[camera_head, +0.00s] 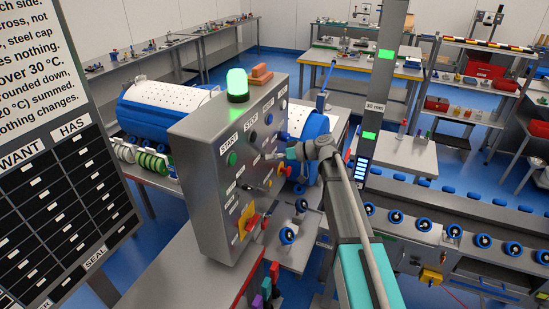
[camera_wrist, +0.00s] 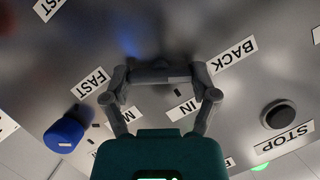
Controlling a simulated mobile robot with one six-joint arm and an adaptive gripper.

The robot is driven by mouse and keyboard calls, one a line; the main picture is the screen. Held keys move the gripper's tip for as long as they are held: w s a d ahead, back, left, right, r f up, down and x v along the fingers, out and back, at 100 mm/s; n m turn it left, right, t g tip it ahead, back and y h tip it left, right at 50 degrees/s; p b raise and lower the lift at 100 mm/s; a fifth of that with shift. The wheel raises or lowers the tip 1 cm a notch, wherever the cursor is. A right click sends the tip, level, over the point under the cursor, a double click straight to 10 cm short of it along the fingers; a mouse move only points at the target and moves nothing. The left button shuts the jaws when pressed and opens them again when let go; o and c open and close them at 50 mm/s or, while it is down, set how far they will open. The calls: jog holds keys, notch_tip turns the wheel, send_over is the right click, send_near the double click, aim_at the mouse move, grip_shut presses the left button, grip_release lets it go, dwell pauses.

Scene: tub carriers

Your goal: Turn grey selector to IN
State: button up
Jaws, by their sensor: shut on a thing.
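The grey control box (camera_head: 215,165) stands on a bench in the head view, with its labelled panel facing my arm. In the wrist view my gripper (camera_wrist: 160,78) is closed on the grey selector (camera_wrist: 159,70), which lies between the two fingertips against the panel. The fingertips hide part of it, so I cannot tell exactly where it points. The IN label (camera_wrist: 184,109) is just below the selector, and the BACK label (camera_wrist: 234,56) is to its upper right. In the head view my gripper (camera_head: 274,156) is at the panel, and the selector is too small to make out.
In the wrist view a blue knob (camera_wrist: 64,134) is at the left and a dark STOP button (camera_wrist: 276,114) at the right. In the head view a red handle (camera_head: 253,222) sits low on the panel, and a lit green lamp (camera_head: 237,83) tops the box.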

jog(key=m+b, duration=0.1)
jog(key=m+g+y+b, duration=0.1)
jog(key=m, duration=0.1)
jog(key=m+g+y+b, duration=0.1)
jog(key=shift+f, duration=0.25)
jog(key=m+g+y+b, duration=0.1)
jog(key=m+b, duration=0.1)
jog(key=m, duration=0.1)
jog(key=shift+m+b, duration=0.3)
jog(key=shift+m, duration=0.1)
jog(key=shift+r+m+y+b, duration=0.1)
jog(key=shift+m+y+b, duration=0.35)
jog(key=shift+m, duration=0.25)
jog(key=o, duration=1)
jog(key=shift+a, duration=0.1)
jog(key=shift+w+d, duration=0.1)
jog(key=shift+d, duration=0.15)
